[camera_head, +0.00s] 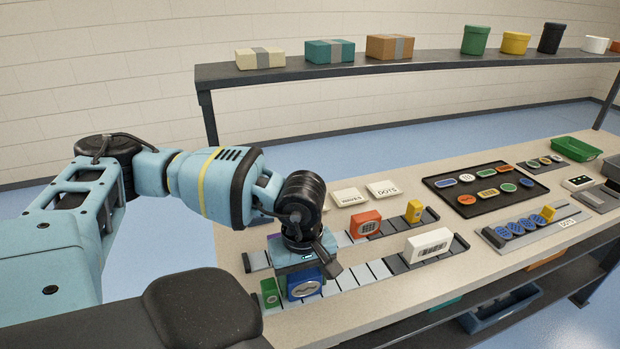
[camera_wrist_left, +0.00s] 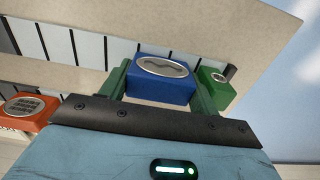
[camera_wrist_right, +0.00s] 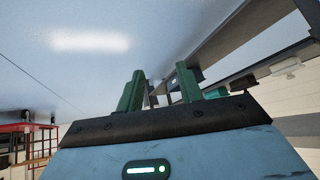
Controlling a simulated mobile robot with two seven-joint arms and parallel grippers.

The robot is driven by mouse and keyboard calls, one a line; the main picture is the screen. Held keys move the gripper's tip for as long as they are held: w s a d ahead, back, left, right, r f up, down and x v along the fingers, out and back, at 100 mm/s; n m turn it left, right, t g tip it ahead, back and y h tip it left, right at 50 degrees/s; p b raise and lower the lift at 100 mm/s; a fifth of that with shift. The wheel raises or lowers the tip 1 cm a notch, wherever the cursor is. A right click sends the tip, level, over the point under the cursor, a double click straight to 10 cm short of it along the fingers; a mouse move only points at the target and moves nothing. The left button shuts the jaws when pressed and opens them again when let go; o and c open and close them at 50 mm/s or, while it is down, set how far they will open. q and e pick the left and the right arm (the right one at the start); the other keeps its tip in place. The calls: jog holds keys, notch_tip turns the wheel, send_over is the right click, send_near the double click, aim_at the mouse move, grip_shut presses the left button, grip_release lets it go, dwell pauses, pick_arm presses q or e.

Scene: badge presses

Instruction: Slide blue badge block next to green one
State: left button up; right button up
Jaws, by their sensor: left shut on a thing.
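The blue badge block (camera_head: 304,284), with a silver oval plate, stands at the near-left end of the front slotted rail (camera_head: 352,277). My left gripper (camera_wrist_left: 162,84) is shut on it, one green finger on each side. The green badge block (camera_head: 269,293) stands at the rail's end, just left of the blue one in the head view. In the left wrist view the green block (camera_wrist_left: 216,88) is close beyond the right finger; whether they touch is unclear. My right gripper (camera_wrist_right: 160,88) is open and empty, away from the bench; the head view does not show it.
A white block (camera_head: 428,245) stands farther along the front rail. An orange block (camera_head: 366,224) and a yellow block (camera_head: 413,211) stand on the rail behind. A black tray of badges (camera_head: 448,196) lies farther right. Bare bench runs along the front edge.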

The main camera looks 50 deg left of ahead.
aim_at(302, 274)
pick_arm(q)
jog(key=o, duration=1.1)
jog(key=shift+s, duration=0.1)
jog(key=shift+c, duration=0.2)
jog(key=shift+r, duration=3.9)
